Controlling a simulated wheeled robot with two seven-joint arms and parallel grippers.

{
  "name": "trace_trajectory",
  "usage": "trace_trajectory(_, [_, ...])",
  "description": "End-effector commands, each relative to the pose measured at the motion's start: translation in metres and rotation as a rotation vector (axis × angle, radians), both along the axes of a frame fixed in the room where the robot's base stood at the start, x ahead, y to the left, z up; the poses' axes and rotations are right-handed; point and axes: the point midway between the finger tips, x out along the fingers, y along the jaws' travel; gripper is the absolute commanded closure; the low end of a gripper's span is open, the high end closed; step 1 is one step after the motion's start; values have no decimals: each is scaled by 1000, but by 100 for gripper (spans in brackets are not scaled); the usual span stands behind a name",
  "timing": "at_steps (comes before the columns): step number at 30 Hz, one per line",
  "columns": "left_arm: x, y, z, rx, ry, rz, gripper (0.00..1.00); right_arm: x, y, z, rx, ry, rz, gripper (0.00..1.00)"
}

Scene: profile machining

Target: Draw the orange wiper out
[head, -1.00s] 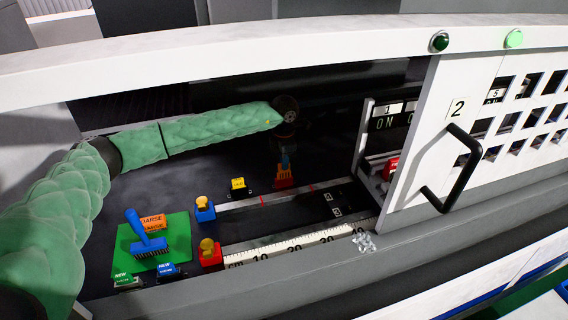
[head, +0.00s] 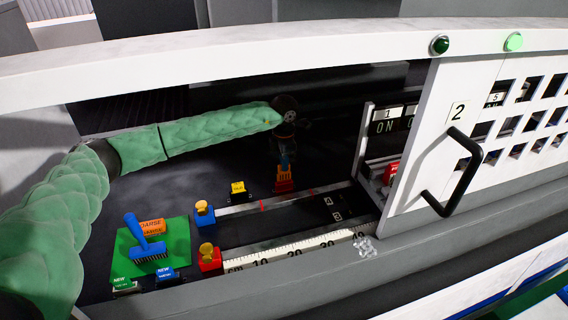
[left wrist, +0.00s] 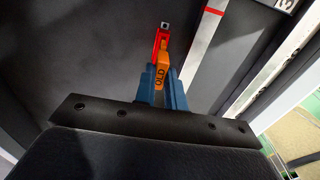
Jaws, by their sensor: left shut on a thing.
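The orange wiper (left wrist: 162,66), marked OLD, sits between the two blue fingers of my left gripper (left wrist: 163,88) in the left wrist view. The gripper is shut on it. A red part (left wrist: 161,37) with a small grey square on its face is at the wiper's far end; I cannot tell whether they are joined. In the head view the orange wiper (head: 284,181) is small, below my left gripper (head: 285,160), just behind the far rail. My right gripper is not in view.
The far rail (head: 240,208) and a ruler (head: 285,250) run to the right. Two stops (head: 204,214) (head: 210,257) and a yellow-topped block (head: 238,191) stand nearby. A green mat (head: 179,239) holds a blue brush (head: 147,243). Door 2 (head: 425,170) is at the right.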

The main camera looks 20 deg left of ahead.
Motion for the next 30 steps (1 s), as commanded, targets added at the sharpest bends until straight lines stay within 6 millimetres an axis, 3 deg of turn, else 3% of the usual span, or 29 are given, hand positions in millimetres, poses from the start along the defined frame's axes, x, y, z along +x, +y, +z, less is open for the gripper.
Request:
trace_trajectory(8, [0,0,3,0,-1,0,100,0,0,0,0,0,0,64])
trace_trajectory(30, [0,0,40,0,0,1,100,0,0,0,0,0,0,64])
